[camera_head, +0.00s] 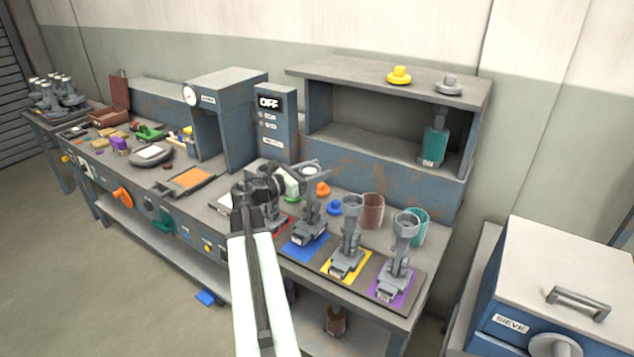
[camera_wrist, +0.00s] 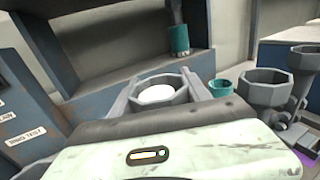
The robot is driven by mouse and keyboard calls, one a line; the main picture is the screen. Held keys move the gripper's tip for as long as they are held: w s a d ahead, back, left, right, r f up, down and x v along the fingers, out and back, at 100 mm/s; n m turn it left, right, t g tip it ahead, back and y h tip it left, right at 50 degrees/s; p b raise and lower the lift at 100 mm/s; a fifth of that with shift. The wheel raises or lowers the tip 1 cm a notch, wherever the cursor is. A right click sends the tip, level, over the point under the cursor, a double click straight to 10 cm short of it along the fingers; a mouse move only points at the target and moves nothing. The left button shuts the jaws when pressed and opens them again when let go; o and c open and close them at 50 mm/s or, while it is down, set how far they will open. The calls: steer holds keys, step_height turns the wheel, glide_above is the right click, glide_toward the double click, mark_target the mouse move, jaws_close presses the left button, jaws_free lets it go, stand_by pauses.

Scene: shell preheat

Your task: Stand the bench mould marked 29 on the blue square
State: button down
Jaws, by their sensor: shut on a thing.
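A grey bench mould (camera_head: 309,213) with a cup-like top stands upright at the blue square (camera_head: 295,250), its foot over the square. Whether it bears fully on the square I cannot tell. My gripper (camera_head: 308,174) reaches in from the left and is shut on this mould's top. In the wrist view the fingers of my gripper (camera_wrist: 160,88) flank the mould's round rim (camera_wrist: 152,84), with something white inside it. The number on its foot tag is too small to read. Similar moulds stand on the yellow square (camera_head: 357,268) and the purple square (camera_head: 408,287).
A red square (camera_head: 281,225) lies left of the blue one, partly hidden by my arm. Brown (camera_head: 373,208) and teal (camera_head: 420,222) cups stand behind the moulds. Orange (camera_head: 322,189) and blue (camera_head: 334,207) knobbed pieces lie behind. A shelf (camera_head: 385,73) rises at the back.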

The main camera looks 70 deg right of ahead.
steer(key=shift+f+b, duration=1.7)
steer(key=shift+f, duration=0.2)
steer(key=c, duration=0.5)
jaws_free()
steer(key=shift+w+a+r, duration=0.1)
steer(key=shift+r, duration=0.15)
steer(key=v, duration=1.1)
steer(key=shift+w+a, duration=0.25)
steer(key=shift+a, duration=0.05)
